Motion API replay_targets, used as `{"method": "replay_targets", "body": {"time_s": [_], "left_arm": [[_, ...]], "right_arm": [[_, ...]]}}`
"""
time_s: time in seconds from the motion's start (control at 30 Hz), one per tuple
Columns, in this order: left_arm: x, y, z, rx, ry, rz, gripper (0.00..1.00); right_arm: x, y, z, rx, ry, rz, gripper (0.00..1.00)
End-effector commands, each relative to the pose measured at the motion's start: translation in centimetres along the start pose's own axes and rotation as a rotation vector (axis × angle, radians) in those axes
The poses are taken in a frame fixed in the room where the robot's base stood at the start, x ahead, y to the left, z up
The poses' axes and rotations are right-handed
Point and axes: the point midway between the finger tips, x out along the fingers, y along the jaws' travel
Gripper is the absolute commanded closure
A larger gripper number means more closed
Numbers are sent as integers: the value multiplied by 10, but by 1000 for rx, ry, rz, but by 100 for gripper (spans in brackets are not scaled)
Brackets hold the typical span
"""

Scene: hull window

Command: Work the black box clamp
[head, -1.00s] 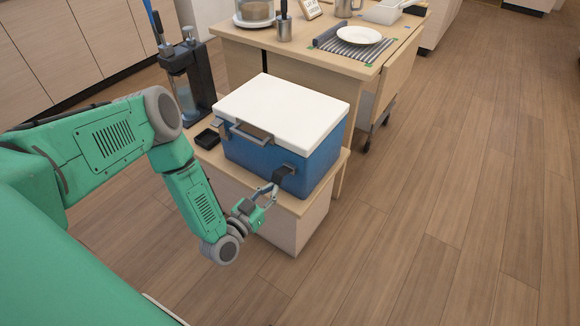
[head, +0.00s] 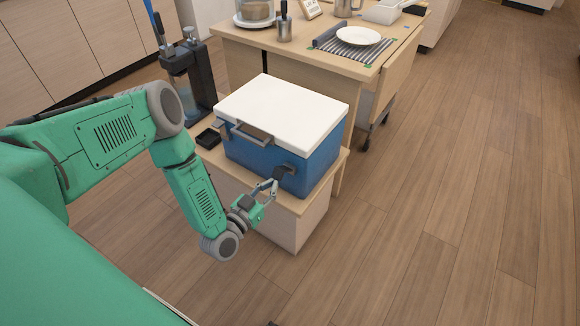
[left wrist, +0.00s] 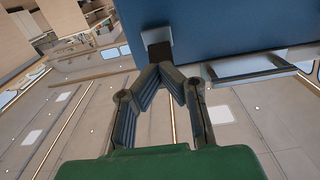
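A blue box (head: 262,158) with a white lid (head: 285,112) stands on a small wooden stand, lid down. The black box clamp (head: 285,170) sits on its front near the right corner; it also shows dark against the blue wall in the left wrist view (left wrist: 158,51). My left gripper (head: 275,184) is at the clamp, below and in front of it. In the left wrist view its fingertips (left wrist: 162,68) come together at the clamp's free end and look shut on it. The contact itself is partly hidden. My right gripper is out of view.
A grey handle (head: 251,133) sticks out from the box's front left. A small black tray (head: 208,138) lies on the stand (head: 285,222) beside the box. A table (head: 305,48) with a plate (head: 358,36) stands behind. The floor to the right is clear.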

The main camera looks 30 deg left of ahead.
Motion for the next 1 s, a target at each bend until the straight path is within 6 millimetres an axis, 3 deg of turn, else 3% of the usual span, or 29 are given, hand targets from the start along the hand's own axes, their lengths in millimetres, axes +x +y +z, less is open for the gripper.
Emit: {"method": "replay_targets", "body": {"time_s": [0.37, 0.77, 1.0], "left_arm": [[0, 0, -1, 0, 0, 0, 100], [3, 1, -16, -1, 2, 1, 100], [3, 0, -8, -1, 1, 1, 100]], "right_arm": [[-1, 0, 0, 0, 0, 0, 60], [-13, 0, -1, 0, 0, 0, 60], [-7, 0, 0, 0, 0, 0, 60]]}}
